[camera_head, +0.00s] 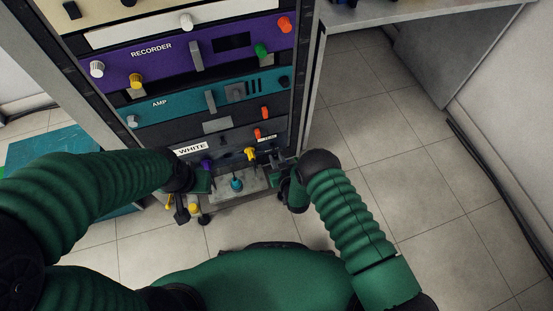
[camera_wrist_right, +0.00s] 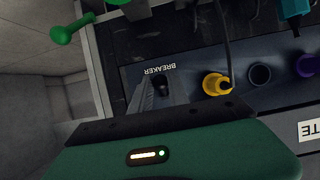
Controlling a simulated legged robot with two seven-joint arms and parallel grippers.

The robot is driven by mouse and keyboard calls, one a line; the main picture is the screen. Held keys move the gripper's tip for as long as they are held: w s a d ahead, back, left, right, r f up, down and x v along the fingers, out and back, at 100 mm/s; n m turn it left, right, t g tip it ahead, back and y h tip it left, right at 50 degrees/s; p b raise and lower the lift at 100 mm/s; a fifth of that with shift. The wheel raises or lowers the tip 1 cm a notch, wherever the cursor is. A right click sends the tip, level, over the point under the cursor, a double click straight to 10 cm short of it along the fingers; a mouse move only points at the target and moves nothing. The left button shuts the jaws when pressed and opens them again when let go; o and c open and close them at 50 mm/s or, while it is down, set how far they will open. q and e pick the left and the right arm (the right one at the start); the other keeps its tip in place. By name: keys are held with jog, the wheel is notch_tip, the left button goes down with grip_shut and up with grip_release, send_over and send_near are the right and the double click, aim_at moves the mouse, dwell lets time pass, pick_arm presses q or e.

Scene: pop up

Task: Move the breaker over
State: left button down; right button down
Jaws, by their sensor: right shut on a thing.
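The breaker panel sits low on the rack, and its small BREAKER label (camera_head: 267,137) shows in the head view. In the right wrist view the label appears upside down above the dark breaker switch (camera_wrist_right: 161,86). My right gripper (camera_head: 281,165) is at the right end of this panel, shut on the breaker switch. A ridged grey finger (camera_wrist_right: 143,99) lies beside the switch in the wrist view, and the gripper's body hides the panel below. My left gripper (camera_head: 201,184) is low in front of the rack's left side. Its jaws do not show clearly.
A yellow plug (camera_wrist_right: 214,84) with a cable, an empty socket (camera_wrist_right: 260,74) and a purple plug (camera_wrist_right: 306,65) lie beside the breaker. The purple RECORDER unit (camera_head: 180,52) and teal AMP unit (camera_head: 190,104) are above. Tiled floor (camera_head: 390,130) at right is clear.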

jog(key=shift+s+r+p, duration=0.15)
jog(key=shift+r+p, duration=0.15)
jog(key=shift+r, duration=0.3)
jog(key=shift+s+r+p, duration=0.15)
jog(key=shift+r+p, duration=0.5)
jog(key=shift+r, duration=0.05)
jog(key=shift+r+p, duration=0.55)
jog(key=shift+r, duration=0.1)
jog(key=shift+w+r+p, duration=0.25)
jog(key=shift+r+p, duration=0.25)
jog(key=shift+r, duration=0.25)
